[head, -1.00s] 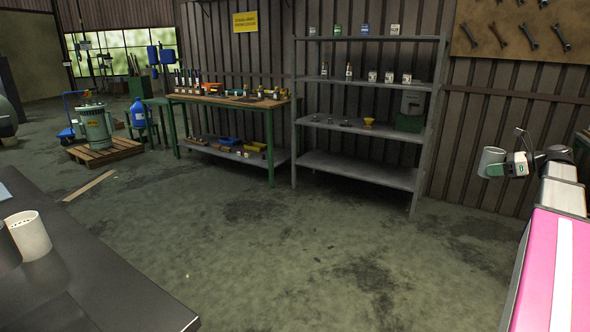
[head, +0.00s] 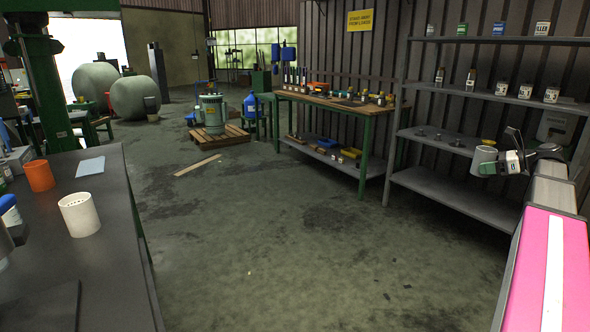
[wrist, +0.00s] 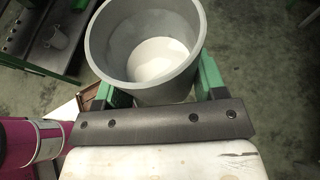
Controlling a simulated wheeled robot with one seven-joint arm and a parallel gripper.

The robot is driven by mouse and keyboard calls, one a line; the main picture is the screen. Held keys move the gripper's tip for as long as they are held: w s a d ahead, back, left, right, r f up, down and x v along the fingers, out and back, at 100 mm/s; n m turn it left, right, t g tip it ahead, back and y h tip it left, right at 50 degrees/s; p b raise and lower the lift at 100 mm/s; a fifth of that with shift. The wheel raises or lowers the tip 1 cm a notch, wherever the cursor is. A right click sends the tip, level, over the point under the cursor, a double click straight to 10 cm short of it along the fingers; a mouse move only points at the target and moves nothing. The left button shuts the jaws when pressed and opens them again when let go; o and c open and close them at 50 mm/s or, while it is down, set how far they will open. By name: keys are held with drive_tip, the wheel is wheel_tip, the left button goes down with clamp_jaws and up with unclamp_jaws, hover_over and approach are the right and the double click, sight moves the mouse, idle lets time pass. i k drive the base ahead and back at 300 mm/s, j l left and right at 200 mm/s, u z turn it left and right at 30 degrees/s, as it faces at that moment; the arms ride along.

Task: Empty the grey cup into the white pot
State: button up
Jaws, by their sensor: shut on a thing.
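My gripper (head: 497,163) is shut on the grey cup (head: 483,158), out at the right of the head view and well above the floor. In the wrist view the green fingers of my gripper (wrist: 155,88) close on the cup's sides. The grey cup (wrist: 112,45) is open at the top there, with white contents (wrist: 158,60) at its bottom. The cup looks upright in the head view. The white pot (head: 79,216) stands on the dark table at the left of the head view, far from my gripper, with small holes inside near its rim.
The dark table (head: 105,285) also holds an orange cup (head: 40,176), a pale blue sheet (head: 90,167) and a blue-capped container (head: 9,210). A grey shelf (head: 440,188) and a green-legged workbench (head: 368,150) line the wall. The floor between is open.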

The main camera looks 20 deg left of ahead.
sight(79, 210)
drive_tip(key=i+u, duration=0.35)
drive_tip(key=i, duration=0.2)
drive_tip(key=i+u, duration=0.4)
drive_tip(key=i, duration=0.15)
drive_tip(key=i+u, duration=0.15)
drive_tip(key=i, duration=0.9)
drive_tip(key=i+z, duration=0.1)
drive_tip(key=i, duration=0.9)
drive_tip(key=i+l+u, duration=0.15)
drive_tip(key=i+u, duration=0.35)
drive_tip(key=u, duration=3.3)
drive_tip(key=l, duration=0.1)
